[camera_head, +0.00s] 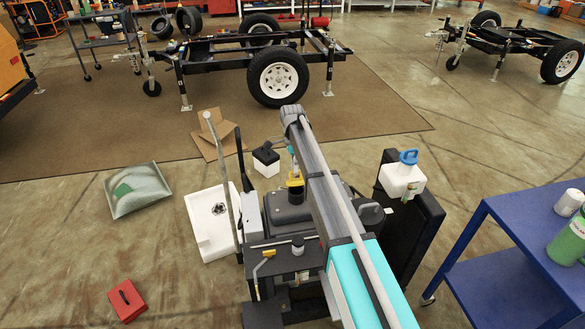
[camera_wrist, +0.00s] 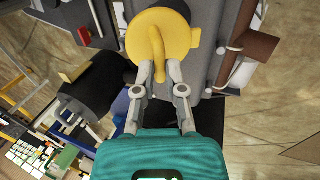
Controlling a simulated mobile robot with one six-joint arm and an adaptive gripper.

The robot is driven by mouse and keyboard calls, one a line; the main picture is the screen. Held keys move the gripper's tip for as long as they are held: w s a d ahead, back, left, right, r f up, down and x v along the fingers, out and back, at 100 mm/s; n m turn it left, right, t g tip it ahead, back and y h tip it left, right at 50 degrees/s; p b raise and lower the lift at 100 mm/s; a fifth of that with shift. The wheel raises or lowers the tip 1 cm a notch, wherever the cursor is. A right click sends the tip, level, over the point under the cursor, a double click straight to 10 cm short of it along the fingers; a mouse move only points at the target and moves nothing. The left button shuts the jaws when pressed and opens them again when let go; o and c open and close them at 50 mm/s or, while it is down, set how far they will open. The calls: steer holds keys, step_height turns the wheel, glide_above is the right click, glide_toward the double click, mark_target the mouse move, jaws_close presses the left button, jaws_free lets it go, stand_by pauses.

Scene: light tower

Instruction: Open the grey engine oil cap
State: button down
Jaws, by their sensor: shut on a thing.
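A round yellow cap (camera_wrist: 135,40) with a raised curved grip is at the top middle of the wrist view, over a dark grey engine body (camera_wrist: 208,70). My gripper (camera_wrist: 160,72) has its two grey fingers closed on either side of the lower end of the yellow grip. In the head view, a small yellow part (camera_head: 295,183) shows beside my arm above the dark grey engine (camera_head: 285,212). My arm hides much of the engine there. The cap that I hold looks yellow, and I cannot make out a separate grey cap.
A white jug with a blue lid (camera_head: 402,177) stands on a black panel right of the engine. A white basin (camera_head: 212,225) and a tall pole (camera_head: 222,170) are on its left. A blue table (camera_head: 520,235) stands at right. A red box (camera_head: 127,300) lies on the floor at left.

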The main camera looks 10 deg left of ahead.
steer(key=shift+d, duration=0.25)
steer(key=c, duration=0.9)
jaws_free()
steer(key=shift+o, duration=1)
steer(key=shift+a, duration=0.2)
